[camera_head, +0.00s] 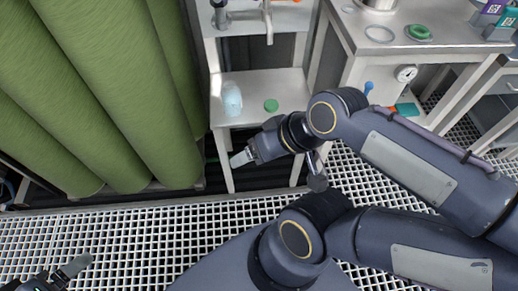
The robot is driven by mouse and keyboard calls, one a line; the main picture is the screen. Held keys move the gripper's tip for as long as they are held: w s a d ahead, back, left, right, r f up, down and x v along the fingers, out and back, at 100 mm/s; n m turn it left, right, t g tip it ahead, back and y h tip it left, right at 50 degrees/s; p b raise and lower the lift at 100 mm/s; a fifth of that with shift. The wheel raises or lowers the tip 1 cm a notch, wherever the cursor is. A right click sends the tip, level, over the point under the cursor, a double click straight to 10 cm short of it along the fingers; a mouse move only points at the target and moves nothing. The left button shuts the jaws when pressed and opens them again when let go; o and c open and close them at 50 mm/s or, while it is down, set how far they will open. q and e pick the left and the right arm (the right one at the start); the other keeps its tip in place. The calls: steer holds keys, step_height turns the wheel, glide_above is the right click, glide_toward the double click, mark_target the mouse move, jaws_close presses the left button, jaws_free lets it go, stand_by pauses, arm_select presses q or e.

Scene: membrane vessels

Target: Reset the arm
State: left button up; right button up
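My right arm comes in from the right side of the head view and bends back toward the middle. Its gripper (243,158) points left, in front of the white bench near its left leg. I see only pale fingertips, with nothing clear between them. My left gripper (74,267) shows at the bottom left corner, over the grating floor. Most of its arm is out of the picture, and its finger opening is not clear. No object is seen held in either gripper.
A white bench (265,90) holds a clear bottle (232,98) and a green lid (271,105). At the right, a table (440,30) bears a ring (379,34) and a green-topped dish (419,32). Large green rolls (95,90) fill the left. The grating floor (130,235) is open.

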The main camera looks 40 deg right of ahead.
step_height(320, 180, up, 19)
steer(key=p, duration=1.8)
steer(key=shift+p, duration=0.4)
